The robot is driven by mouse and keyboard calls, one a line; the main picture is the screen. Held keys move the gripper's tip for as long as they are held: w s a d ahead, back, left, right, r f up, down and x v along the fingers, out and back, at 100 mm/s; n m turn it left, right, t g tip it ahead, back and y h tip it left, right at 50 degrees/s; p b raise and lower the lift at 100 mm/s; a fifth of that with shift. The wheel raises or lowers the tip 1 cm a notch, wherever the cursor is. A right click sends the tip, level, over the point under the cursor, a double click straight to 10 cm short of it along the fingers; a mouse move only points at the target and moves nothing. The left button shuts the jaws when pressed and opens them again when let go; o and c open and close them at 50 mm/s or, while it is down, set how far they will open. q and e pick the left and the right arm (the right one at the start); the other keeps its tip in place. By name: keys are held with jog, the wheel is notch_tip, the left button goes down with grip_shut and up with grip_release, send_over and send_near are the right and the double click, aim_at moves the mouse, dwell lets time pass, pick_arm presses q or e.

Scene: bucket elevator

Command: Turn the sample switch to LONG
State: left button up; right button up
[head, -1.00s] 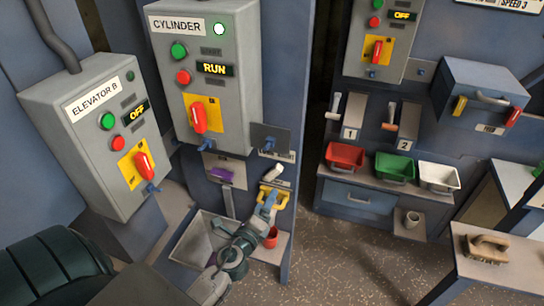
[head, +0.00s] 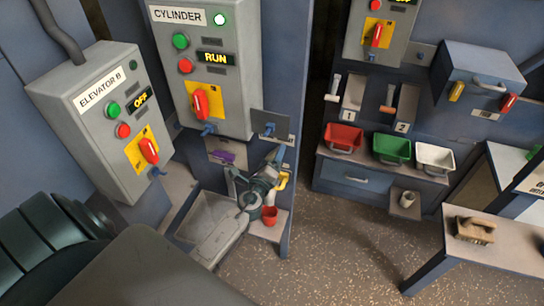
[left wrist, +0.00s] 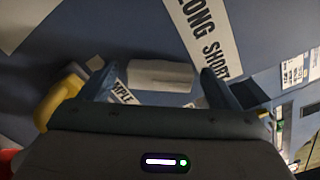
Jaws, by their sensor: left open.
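In the left wrist view, a white block-like handle (left wrist: 160,75) sits between the two blue fingers of my left gripper (left wrist: 158,80). The fingers are open, with a gap visible on both sides of it. A label strip reading LONG and SHORT (left wrist: 208,38) is on the blue panel above it, and a partly covered label ending in "MPLE" (left wrist: 122,92) is near the left finger. In the head view my left gripper (head: 255,168) is at the narrow blue panel under the cylinder box and hides the handle. My right gripper is not in view.
A yellow handle (left wrist: 62,98) is close beside the left finger. A red cup (head: 269,216) stands on a shelf below the gripper, and a metal chute (head: 207,212) is to the left. The cylinder box (head: 205,70) hangs above.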

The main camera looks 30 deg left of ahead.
pick_arm(q)
jog(key=shift+w, duration=0.15)
jog(key=c, duration=1)
